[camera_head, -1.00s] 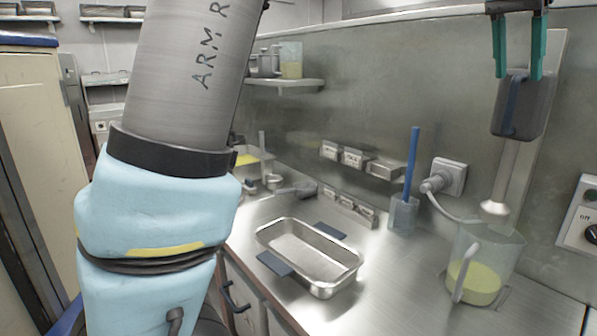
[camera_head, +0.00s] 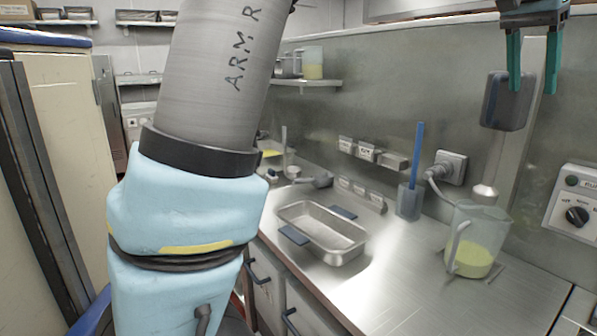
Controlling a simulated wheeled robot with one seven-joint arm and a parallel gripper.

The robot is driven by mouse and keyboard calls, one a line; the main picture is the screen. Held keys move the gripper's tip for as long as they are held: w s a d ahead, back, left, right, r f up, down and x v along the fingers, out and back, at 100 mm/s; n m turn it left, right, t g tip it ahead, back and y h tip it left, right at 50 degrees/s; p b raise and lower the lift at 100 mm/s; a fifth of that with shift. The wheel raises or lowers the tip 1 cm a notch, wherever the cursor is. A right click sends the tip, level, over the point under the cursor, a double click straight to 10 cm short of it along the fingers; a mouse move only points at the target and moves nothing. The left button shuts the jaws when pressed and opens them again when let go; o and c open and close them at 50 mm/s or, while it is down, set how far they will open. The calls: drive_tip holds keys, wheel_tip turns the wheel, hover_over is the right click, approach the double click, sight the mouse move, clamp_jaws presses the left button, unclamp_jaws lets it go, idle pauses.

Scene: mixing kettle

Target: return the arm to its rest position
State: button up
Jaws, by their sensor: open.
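My gripper (camera_head: 533,66) shows at the top right, with two green fingers pointing down and spread apart. Nothing is between them. It hangs high above the counter, in front of a dark grey block with a handle on the wall mixer (camera_head: 507,101). My arm (camera_head: 195,190) fills the left centre, with a grey link above and a light blue covered part below. The middle of the arm, between that link and the gripper, is out of view above.
The steel counter (camera_head: 400,285) carries a metal tray (camera_head: 322,233), a clear jug (camera_head: 480,240) with yellow liquid, and a cup (camera_head: 409,203) with a blue stick. A socket (camera_head: 451,167) and a control box (camera_head: 577,206) are on the wall. Tall cabinets (camera_head: 72,150) stand close at left.

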drive_tip(key=w+a+f+n+y+b, duration=0.1)
drive_tip(key=w+a+f+n, duration=0.1)
drive_tip(key=w+a+f, duration=0.35)
drive_tip(key=w+a+f+n, duration=0.2)
drive_tip(key=a+f, duration=0.5)
drive_tip(key=a, duration=0.2)
drive_tip(key=w+a+f+n+y+b, duration=0.1)
drive_tip(key=w+a+f+n, duration=0.15)
drive_tip(key=a+f, duration=0.4)
drive_tip(key=s+a+f+n+y, duration=0.1)
drive_tip(key=s+a+f, duration=0.3)
drive_tip(key=a+f, duration=0.4)
drive_tip(key=s+a+f+n, duration=0.4)
drive_tip(key=a+f, duration=0.4)
drive_tip(key=a, duration=0.7)
drive_tip(key=shift+s+a+f+y+b, duration=0.35)
drive_tip(key=shift+s+y+b, duration=0.05)
drive_tip(key=shift+s+b, duration=0.1)
